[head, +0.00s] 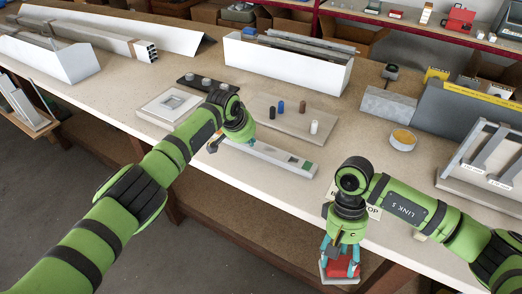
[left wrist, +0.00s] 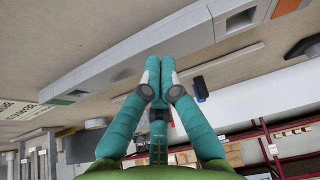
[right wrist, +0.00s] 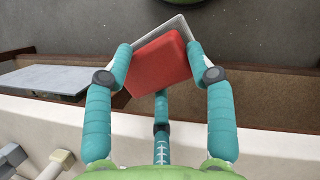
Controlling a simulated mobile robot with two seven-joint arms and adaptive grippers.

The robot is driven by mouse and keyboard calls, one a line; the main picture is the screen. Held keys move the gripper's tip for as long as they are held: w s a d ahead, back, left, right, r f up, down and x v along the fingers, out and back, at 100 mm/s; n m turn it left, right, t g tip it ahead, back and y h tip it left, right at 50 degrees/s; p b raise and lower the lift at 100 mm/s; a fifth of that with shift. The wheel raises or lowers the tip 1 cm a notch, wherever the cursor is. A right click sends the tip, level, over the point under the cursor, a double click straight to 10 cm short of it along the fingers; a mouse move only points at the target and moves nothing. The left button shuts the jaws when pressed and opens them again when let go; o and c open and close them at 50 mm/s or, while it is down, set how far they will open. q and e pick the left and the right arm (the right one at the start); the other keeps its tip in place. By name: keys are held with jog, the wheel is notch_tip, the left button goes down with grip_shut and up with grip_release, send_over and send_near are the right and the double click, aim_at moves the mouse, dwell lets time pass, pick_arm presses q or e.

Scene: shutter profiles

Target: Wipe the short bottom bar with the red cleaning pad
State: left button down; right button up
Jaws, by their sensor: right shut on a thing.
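A short pale grey bar (head: 270,158) lies along the front of the workbench, with a green patch near its right end. The left wrist view shows it close up (left wrist: 105,72), with a faint dark smudge on its face. My left gripper (head: 213,145) is at the bar's left part; its fingers (left wrist: 160,68) are together with nothing seen between them. Contact with the bar is unclear. My right gripper (head: 340,252) is shut on the red cleaning pad (right wrist: 158,65), which has a light grey plate behind it. The pad is beyond the bench's front edge, above the floor.
A board with several small pegs (head: 290,118) lies behind the bar. A white plate with a square frame (head: 171,104) is left of it. A round orange-filled dish (head: 403,139) and a slotted rack (head: 485,160) are to the right. A white sign (head: 374,212) is partly hidden by my right arm.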

aim_at(250, 148)
pick_arm(q)
jog(key=shift+f, duration=0.4)
pick_arm(e)
jog(key=shift+f, duration=0.3)
jog(key=shift+r, duration=0.1)
